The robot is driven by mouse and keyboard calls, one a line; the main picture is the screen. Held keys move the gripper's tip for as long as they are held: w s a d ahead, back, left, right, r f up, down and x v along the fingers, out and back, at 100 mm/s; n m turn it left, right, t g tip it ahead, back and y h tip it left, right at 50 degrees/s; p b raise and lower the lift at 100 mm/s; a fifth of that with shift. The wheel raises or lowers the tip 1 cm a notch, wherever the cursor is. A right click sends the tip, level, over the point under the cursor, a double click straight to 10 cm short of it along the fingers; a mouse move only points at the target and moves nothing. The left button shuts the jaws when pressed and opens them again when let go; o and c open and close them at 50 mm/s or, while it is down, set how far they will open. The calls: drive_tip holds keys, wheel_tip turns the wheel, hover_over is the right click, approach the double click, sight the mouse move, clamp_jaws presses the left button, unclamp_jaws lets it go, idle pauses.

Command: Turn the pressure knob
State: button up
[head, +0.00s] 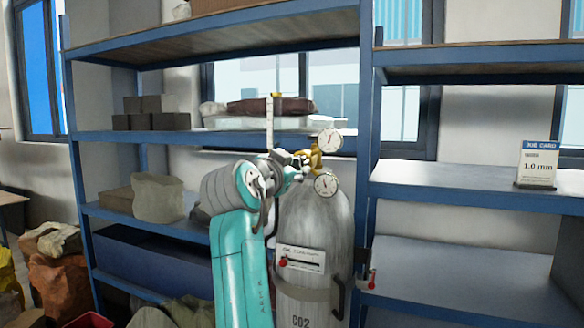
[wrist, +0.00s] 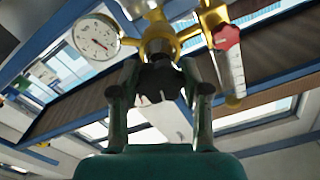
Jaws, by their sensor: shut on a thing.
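The pressure knob (wrist: 158,84) is black and lobed and sits on the brass regulator (wrist: 158,40) in the wrist view. My gripper (wrist: 160,75) has one finger on each side of the knob and is shut on it. In the head view my gripper (head: 297,160) reaches the brass regulator (head: 316,160) at the top of the grey CO2 cylinder (head: 315,225); the knob is hidden there. An upper gauge (head: 330,140) and a lower gauge (head: 326,185) have white dials. One gauge (wrist: 95,36) shows in the wrist view, its reading too small to tell.
A red knob (wrist: 226,37) and a clear flow tube (wrist: 231,70) are close to the right finger. A job card (head: 537,163) reading 1.0 mm stands on the right shelf (head: 450,188). Blue shelving surrounds the cylinder. Sacks (head: 58,255) lie at the left.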

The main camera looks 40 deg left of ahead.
drive_tip(key=shift+f, duration=0.15)
drive_tip(key=o, duration=1.2)
drive_tip(key=shift+c, duration=0.2)
drive_tip(key=shift+s, duration=0.1)
drive_tip(key=v, duration=1.1)
drive_tip(key=shift+s, duration=0.4)
